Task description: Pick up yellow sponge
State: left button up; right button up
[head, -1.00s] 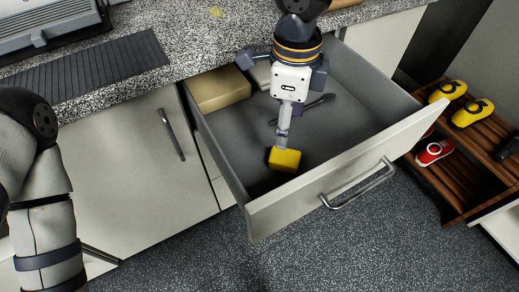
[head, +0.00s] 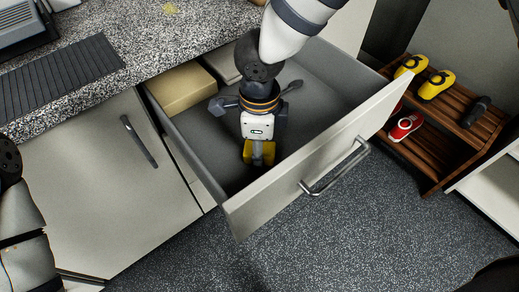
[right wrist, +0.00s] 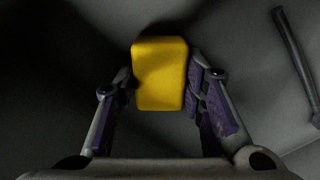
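The yellow sponge (head: 247,151) lies in the open drawer (head: 205,150), near its front left part. In the right wrist view, the sponge (right wrist: 160,75) sits between the two purple-padded fingers of my right gripper (right wrist: 161,85). The fingers stand close at both its sides and look spread; contact is not clear. In the head view, my right gripper (head: 258,160) points down into the drawer and partly covers the sponge. My left arm shows at the left edge, but its gripper is out of view.
A tan box (head: 182,90) lies at the drawer's back left. A dark spoon-like utensil (head: 291,87) lies behind my gripper. The drawer front with its handle (head: 335,168) rises close by. A wooden rack (head: 430,140) with shoes stands at right.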

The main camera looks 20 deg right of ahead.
pick_arm(q)
jog(key=shift+w+r+t+p, duration=0.3)
jog(key=shift+w+r+p, duration=0.4)
jog(key=shift+w+r, duration=0.15)
pick_arm(e)
notch_tip(320, 180, up, 10)
jog(key=shift+f, duration=0.1)
